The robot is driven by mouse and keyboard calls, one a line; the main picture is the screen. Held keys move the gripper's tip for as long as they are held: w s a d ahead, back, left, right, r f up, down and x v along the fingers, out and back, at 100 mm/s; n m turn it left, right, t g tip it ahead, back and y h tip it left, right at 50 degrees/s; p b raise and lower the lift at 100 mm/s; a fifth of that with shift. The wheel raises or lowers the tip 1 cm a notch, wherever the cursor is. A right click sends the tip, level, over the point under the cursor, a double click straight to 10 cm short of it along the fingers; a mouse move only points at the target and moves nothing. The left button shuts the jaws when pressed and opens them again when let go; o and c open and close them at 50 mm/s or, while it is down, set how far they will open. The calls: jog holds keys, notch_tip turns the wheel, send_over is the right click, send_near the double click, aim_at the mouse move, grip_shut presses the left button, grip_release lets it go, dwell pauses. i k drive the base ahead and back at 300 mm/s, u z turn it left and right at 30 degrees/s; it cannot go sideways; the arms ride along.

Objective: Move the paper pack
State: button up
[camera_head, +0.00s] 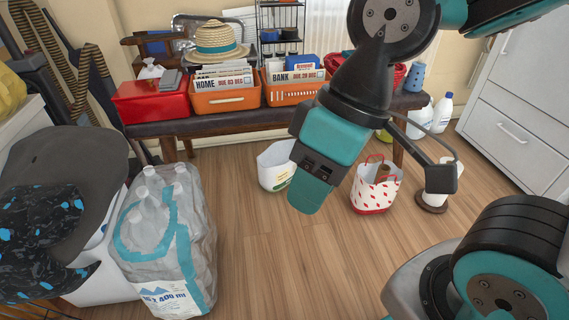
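I cannot pick out a paper pack for certain. Papers marked HOME and BANK stand in two orange bins on the bench, the HOME bin (226,100) and the BANK bin (290,95). The large wrapped pack (165,245) on the left holds clear bottles and is marked 400 ml. My gripper end (308,198) hangs in mid-air over the floor, in front of the bench. Its fingers cannot be made out, so whether it is open or shut does not show. No held object is visible.
The dark bench (240,121) also carries a red box (150,104). A white bucket (274,172), a white-and-red bag (374,193) and a white roll on a round base (431,205) stand on the floor. Grey drawers (515,135) stand at right. The middle floor is clear.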

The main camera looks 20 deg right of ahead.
aim_at(276, 172)
jog(key=z, duration=1.2)
jog(key=i, duration=1.05)
jog(key=u, duration=1.9)
